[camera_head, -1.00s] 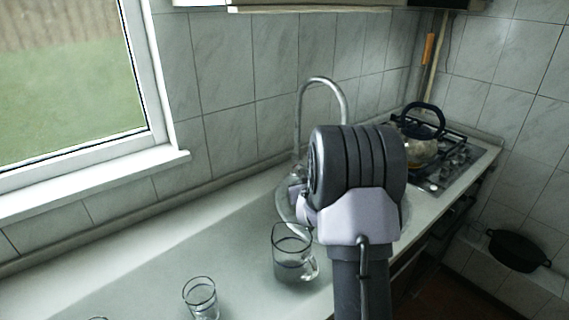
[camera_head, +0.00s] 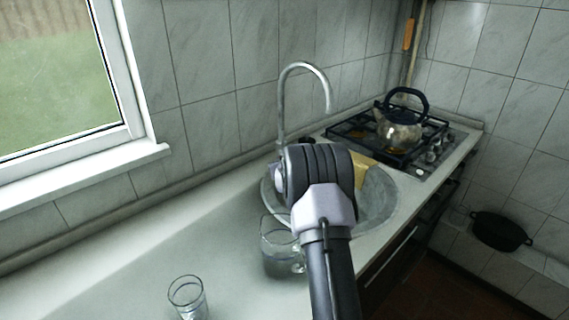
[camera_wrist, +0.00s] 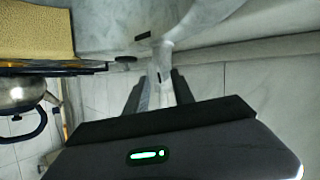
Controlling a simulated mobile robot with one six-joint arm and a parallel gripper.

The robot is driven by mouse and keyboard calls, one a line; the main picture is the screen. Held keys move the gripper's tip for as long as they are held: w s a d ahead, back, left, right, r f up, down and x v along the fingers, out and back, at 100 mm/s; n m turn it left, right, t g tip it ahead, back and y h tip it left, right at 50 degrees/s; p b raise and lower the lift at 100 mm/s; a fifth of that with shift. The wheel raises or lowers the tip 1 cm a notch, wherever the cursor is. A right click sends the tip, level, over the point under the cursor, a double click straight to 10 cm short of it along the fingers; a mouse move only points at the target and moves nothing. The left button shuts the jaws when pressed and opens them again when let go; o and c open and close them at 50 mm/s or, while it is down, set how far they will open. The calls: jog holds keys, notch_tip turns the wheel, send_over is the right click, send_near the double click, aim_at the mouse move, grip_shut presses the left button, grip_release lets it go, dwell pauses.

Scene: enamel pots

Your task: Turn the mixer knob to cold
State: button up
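The silver mixer tap (camera_head: 282,112) stands at the back of the round sink, its curved spout arching to the right. In the head view my dark wrist covers the tap's foot, and my gripper's fingers are hidden. In the wrist view my gripper (camera_wrist: 157,88) has its two dark fingers apart, and the pale metal of the tap (camera_wrist: 195,25) runs down to the gap between them. I cannot tell whether the fingers touch it. I cannot clearly make out the knob or which way it points.
The sink (camera_head: 378,200) is partly behind my arm, with a yellow sponge (camera_head: 364,171) near it. A glass jug (camera_head: 274,250) and a glass (camera_head: 186,296) stand on the counter. A kettle (camera_head: 398,132) sits on the hob. The left counter is mostly clear.

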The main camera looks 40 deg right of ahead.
jog(key=shift+c, duration=0.2)
grip_shut()
jog(key=shift+s+d+f+m+t+y+p, duration=0.2)
jog(key=shift+m+t+y+p, duration=0.4)
jog(key=shift+m+p, duration=0.6)
jog(key=shift+s+d+r+m+t+y+p, duration=0.1)
jog(key=shift+d+m+t+y+p, duration=0.45)
jog(key=shift+m+p, duration=0.65)
jog(key=shift+s+d+f+m+t+y+p, duration=0.15)
jog(key=shift+m+t+y+p, duration=0.2)
jog(key=shift+m+y+p, duration=0.8)
jog(key=shift+a+h, duration=0.1)
jog(key=shift+h, duration=0.3)
